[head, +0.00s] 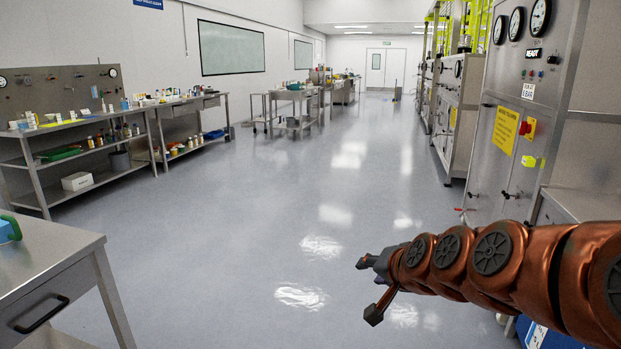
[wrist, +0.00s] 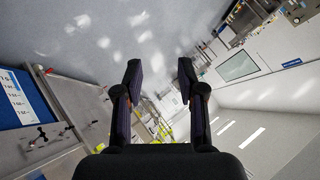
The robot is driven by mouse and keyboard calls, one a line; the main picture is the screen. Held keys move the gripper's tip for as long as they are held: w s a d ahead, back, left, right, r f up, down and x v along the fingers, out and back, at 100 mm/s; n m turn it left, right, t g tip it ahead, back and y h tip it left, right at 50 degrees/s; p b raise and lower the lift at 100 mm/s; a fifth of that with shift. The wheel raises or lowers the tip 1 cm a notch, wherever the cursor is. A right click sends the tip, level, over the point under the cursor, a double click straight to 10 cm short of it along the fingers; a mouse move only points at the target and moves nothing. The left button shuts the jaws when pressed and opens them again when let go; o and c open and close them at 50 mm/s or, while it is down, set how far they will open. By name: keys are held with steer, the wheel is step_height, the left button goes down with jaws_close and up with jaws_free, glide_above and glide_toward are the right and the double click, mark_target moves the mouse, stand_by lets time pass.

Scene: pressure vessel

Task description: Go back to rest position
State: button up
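My gripper (head: 368,262) is at the end of my copper-coloured arm, which reaches in from the right in the head view. It hangs over open floor, to the left of the grey cabinets. In the wrist view my gripper (wrist: 160,78) has its two dark fingers apart, with nothing between them. The wrist view is tilted and shows the floor, ceiling and room between and around the fingers.
A steel cabinet (head: 505,75) with gauges and a red switch (head: 525,128) stands right, close to my arm. A steel table (head: 35,265) is at the near left. Shelved benches (head: 85,170) line the left wall. The grey floor (head: 300,200) between is clear.

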steer(key=s+d+r+n+g+h+p, duration=0.1)
steer(key=s+g+p, duration=0.4)
steer(key=s, duration=1.2)
steer(key=s+d+r+n+g+h+p, duration=0.2)
steer(key=s+p, duration=0.6)
steer(key=s, duration=1)
steer(key=d+n+g, duration=0.2)
steer(key=n+g, duration=0.1)
steer(key=g, duration=0.1)
steer(key=shift+s+d+r+g, duration=0.15)
steer(key=shift+d+r+g, duration=0.05)
steer(key=shift+r+g, duration=0.1)
